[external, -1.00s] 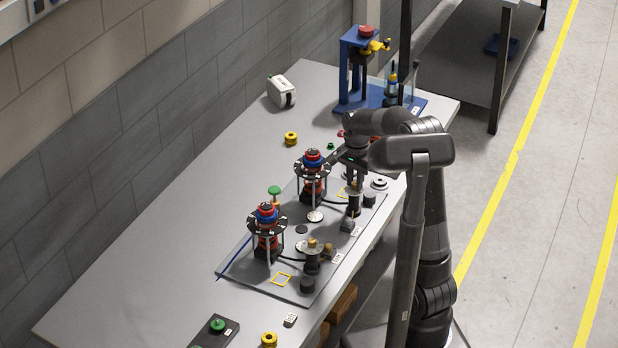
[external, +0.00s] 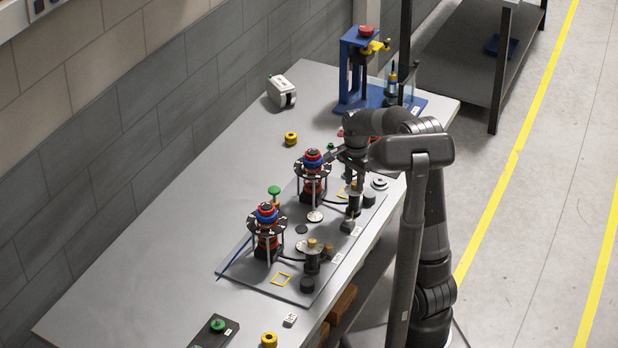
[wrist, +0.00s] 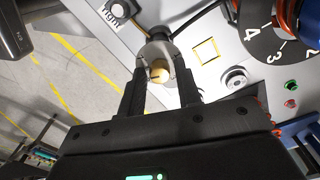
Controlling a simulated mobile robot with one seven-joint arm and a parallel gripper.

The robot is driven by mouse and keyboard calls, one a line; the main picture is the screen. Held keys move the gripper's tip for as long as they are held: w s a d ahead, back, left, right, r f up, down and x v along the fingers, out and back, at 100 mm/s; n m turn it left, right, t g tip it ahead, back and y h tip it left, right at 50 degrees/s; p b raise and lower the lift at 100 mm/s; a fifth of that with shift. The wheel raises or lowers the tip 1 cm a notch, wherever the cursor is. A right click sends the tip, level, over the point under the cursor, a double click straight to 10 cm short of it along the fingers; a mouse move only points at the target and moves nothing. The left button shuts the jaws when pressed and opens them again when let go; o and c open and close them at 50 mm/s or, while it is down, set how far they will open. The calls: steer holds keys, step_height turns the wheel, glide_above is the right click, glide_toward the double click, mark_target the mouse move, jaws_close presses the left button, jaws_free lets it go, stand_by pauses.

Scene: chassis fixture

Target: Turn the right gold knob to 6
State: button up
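In the wrist view, a gold knob (wrist: 158,73) with a dark mark on top sits on a pale round disc (wrist: 153,50). My gripper (wrist: 160,70) has one finger on each side of it, with a visible gap between fingers and knob, so it looks open. In the external view, my gripper (external: 354,182) is over the farther fixture, and the gold knob there is mostly hidden by it. The other gold knob (external: 312,242) stands on the nearer fixture, away from my gripper. I cannot read any number at the farther knob.
A numbered dark dial (wrist: 262,32) lies to the right in the wrist view. Two red-and-blue knob towers, the farther (external: 312,170) and the nearer (external: 267,228), stand on the grey plate. A blue press (external: 362,65) stands at the back. The table's left side is mostly clear.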

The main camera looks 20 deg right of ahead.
mark_target(354, 183)
steer(key=shift+o, duration=1.1)
steer(key=shift+r, duration=0.1)
step_height(354, 183, up, 10)
steer(key=shift+r, duration=0.25)
steer(key=shift+s, duration=0.1)
